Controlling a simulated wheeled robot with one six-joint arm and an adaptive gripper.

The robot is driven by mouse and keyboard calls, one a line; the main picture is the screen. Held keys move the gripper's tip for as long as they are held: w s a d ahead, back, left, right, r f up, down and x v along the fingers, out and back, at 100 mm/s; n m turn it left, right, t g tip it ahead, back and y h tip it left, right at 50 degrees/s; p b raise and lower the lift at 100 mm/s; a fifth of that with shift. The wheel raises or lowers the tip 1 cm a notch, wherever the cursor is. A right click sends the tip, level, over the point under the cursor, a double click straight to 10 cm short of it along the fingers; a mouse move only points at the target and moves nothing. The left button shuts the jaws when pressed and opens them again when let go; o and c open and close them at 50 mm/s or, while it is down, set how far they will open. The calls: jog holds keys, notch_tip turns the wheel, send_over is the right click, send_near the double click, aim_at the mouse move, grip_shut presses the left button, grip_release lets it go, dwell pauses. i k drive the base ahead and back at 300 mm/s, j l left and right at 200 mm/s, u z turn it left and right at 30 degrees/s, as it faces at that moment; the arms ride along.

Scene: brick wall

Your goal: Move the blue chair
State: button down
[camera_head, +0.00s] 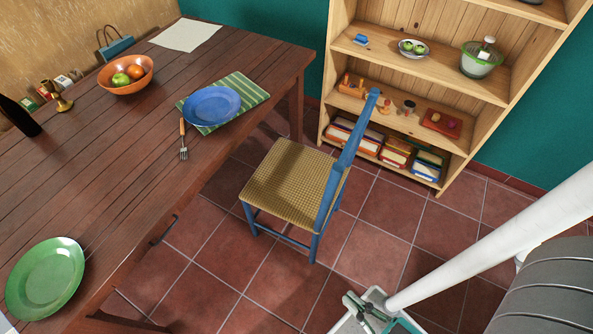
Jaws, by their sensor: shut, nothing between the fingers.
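The blue chair (328,200) stands upright on the tiled floor, right of the dining table. Its woven tan seat (290,182) faces the table, and its slim blue backrest is on the right, toward the shelf. The front part of the seat is close to the table edge; I cannot tell whether they touch. My gripper (356,304) is small at the bottom edge, at the end of my white arm. It is shut and empty, in front of the chair and apart from it. Its lower part is cut off by the frame.
The wooden table (110,165) fills the left, holding a green plate (45,278), blue plate (212,105), fork (183,140), fruit bowl (126,74) and dark bottle (19,116). A loaded bookcase (425,85) stands behind the chair. Floor (378,243) right of the chair is clear.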

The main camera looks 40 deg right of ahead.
aim_at(303, 187)
jog(key=l+u, duration=0.1)
jog(key=l, duration=0.5)
jog(key=l+u, duration=0.15)
jog(key=l, duration=0.5)
jog(key=l+u, duration=0.1)
jog(key=l, duration=0.5)
jog(key=k+l+u, duration=0.15)
jog(key=l, duration=0.45)
jog(key=k+l+u, duration=0.1)
jog(key=l, duration=0.5)
